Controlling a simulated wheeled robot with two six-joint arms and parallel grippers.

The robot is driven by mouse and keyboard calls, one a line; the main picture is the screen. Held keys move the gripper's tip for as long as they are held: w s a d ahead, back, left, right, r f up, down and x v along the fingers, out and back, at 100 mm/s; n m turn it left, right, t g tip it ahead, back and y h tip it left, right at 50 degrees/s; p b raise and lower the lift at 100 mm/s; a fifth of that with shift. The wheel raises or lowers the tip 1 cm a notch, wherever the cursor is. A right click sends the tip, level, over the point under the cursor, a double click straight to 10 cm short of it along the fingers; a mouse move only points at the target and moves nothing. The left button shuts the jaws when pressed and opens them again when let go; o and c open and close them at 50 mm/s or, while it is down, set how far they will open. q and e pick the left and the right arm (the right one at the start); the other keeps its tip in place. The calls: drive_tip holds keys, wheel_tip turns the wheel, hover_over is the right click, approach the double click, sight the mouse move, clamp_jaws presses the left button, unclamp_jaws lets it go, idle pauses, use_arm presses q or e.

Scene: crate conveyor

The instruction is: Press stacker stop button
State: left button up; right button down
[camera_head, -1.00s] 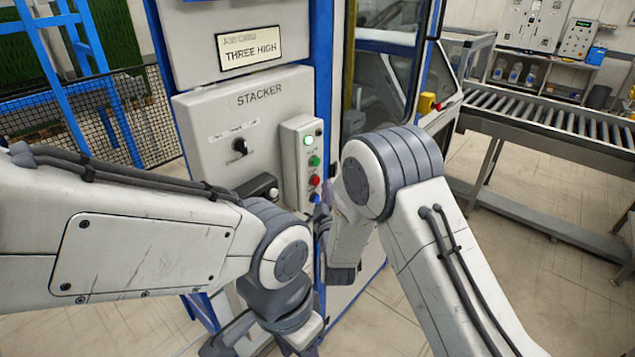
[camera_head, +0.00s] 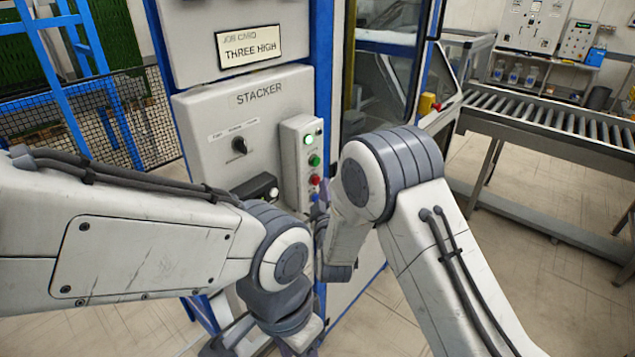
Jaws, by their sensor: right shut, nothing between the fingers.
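The grey stacker panel (camera_head: 205,110) carries a narrow upright button box (camera_head: 290,150). The box has a lit white lamp (camera_head: 308,139) at the top, then a green button (camera_head: 314,160), a red button (camera_head: 314,180) and a blue one (camera_head: 315,197) at the bottom. My right gripper (camera_head: 325,194) shows only as a small purplish-grey part just right of the red and blue buttons. It is shut and empty, largely hidden behind my right wrist. I cannot tell whether it touches a button. My left arm crosses the lower left; its gripper is not visible.
A black selector knob (camera_head: 238,145) sits on the panel, and a black block with a pale knob (camera_head: 258,188) lies below it. A job card (camera_head: 248,46) reads THREE HIGH. A roller conveyor (camera_head: 550,115) stands at right, a mesh fence (camera_head: 90,120) at left.

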drive_tip(key=shift+w+a, duration=0.25)
drive_tip(key=shift+a, duration=0.1)
idle(0.4)
drive_tip(key=shift+d+b, duration=0.1)
drive_tip(key=shift+b, duration=0.2)
drive_tip(key=shift+s+d, duration=0.5)
drive_tip(key=shift+d, duration=0.05)
drive_tip(key=s+d, duration=0.1)
drive_tip(key=d, duration=0.1)
drive_tip(key=s+d+b, duration=0.1)
drive_tip(key=s+d, duration=0.1)
drive_tip(key=shift+b, duration=0.3)
idle(0.7)
